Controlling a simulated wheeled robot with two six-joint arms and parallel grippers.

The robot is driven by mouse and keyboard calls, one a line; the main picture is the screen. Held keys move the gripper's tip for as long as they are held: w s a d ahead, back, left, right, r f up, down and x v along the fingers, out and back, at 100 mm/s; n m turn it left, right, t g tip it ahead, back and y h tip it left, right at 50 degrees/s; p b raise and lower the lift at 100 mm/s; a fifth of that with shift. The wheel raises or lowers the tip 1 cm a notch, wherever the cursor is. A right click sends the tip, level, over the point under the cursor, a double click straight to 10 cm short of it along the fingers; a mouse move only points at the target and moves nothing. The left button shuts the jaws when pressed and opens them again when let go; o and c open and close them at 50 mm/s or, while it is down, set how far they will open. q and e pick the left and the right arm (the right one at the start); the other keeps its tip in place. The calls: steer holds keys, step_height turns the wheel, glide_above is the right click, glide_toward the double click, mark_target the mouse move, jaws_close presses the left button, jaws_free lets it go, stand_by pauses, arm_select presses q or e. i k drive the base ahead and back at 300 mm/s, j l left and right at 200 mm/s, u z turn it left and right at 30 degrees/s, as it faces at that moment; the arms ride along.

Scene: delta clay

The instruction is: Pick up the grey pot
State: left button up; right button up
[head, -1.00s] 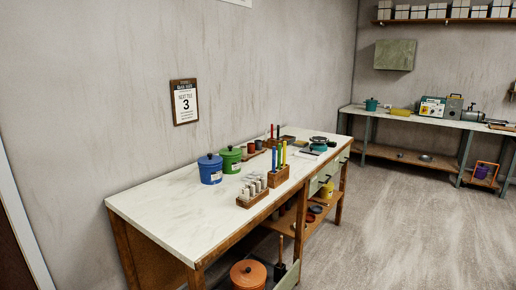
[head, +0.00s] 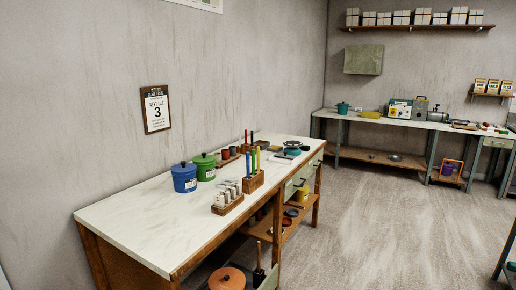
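I see no pot that is clearly grey. A blue lidded pot (head: 184,177) and a green lidded pot (head: 205,166) stand side by side on the white-topped workbench (head: 130,228). An orange-brown lidded pot (head: 228,279) sits low at the bench's front, cut off by the bottom edge. A small teal pot (head: 342,108) stands on the far bench. A grey dish-like object (head: 394,157) lies on the far bench's lower shelf, too small to make out. Neither of my grippers shows in the head view.
A wooden rack of pale cylinders (head: 228,199) and a block with coloured sticks (head: 253,181) stand near the workbench's front edge. The far bench (head: 375,120) runs along the back wall. The grey floor (head: 380,215) between is clear. Another table edge (head: 507,245) shows at right.

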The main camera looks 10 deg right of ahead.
mark_target(233, 149)
steer(key=z, duration=0.35)
steer(key=i+l+z, duration=0.15)
steer(key=z, duration=0.2)
steer(key=i+z, duration=0.2)
steer(key=z, duration=0.15)
steer(key=i+l+z, duration=0.1)
steer(key=z, duration=0.25)
steer(key=i, duration=3.4)
steer(key=i+u, duration=0.45)
steer(key=i+l+u, duration=0.25)
steer(key=i+u, duration=0.2)
steer(key=u, duration=1.85)
